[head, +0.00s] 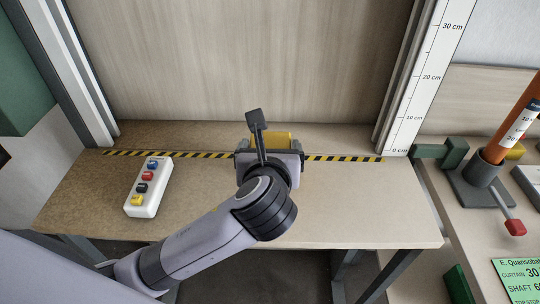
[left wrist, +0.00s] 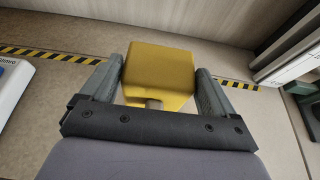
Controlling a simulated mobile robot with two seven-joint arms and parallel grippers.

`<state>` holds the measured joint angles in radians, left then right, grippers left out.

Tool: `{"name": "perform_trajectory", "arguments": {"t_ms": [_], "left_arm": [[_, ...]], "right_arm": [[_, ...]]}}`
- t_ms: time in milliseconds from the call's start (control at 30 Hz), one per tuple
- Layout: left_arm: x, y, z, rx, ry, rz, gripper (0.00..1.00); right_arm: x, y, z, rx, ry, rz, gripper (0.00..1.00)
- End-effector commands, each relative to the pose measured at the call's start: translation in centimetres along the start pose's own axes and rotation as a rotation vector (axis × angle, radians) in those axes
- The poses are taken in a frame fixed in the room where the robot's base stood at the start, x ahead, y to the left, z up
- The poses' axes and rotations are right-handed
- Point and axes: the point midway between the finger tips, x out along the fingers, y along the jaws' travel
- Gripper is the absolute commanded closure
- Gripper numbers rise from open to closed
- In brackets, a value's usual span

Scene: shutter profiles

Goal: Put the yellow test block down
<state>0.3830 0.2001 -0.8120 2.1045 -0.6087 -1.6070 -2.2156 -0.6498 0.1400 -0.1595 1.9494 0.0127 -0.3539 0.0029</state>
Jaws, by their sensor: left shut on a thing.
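The yellow test block (head: 279,139) is between the fingers of my left gripper (head: 270,146), over the black-and-yellow striped line (head: 343,158) on the wooden table (head: 345,205). In the left wrist view the block (left wrist: 162,72) fills the space between the two grey fingers of the left gripper (left wrist: 160,88), which is shut on it. My wrist hides much of the block in the head view. I cannot tell whether its underside touches the table. My right gripper is not in view.
A white control box (head: 148,188) with several coloured buttons lies on the table at left. A wooden shutter panel (head: 240,60) stands behind the striped line between upright rails. A white height scale (head: 433,70) stands at right, near a green block (head: 453,151) and an orange tube (head: 513,125) in a holder.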

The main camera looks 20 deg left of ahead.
Motion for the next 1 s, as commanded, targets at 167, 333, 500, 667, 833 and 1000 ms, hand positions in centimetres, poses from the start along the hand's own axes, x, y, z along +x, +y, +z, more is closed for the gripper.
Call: {"name": "perform_trajectory", "arguments": {"t_ms": [167,333,500,667,833,1000], "left_arm": [[0.8,0.0,-1.9,0.001,-0.001,0.0,0.44],[0.8,0.0,-1.9,-0.001,-0.002,0.0,0.44],[0.9,0.0,-2.1,0.0,-0.001,0.0,0.44],[0.9,0.0,-2.3,0.0,0.0,0.0,0.0],[0.9,0.0,-2.2,0.0,-0.001,0.0,0.0],[0.9,0.0,-1.8,0.0,-0.002,0.0,0.0]], "right_arm": [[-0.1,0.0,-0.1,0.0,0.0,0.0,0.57],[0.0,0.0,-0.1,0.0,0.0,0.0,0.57],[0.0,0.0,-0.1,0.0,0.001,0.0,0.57],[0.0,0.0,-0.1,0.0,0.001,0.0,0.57],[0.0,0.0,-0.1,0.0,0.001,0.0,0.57],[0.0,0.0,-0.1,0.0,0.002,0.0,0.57]]}}
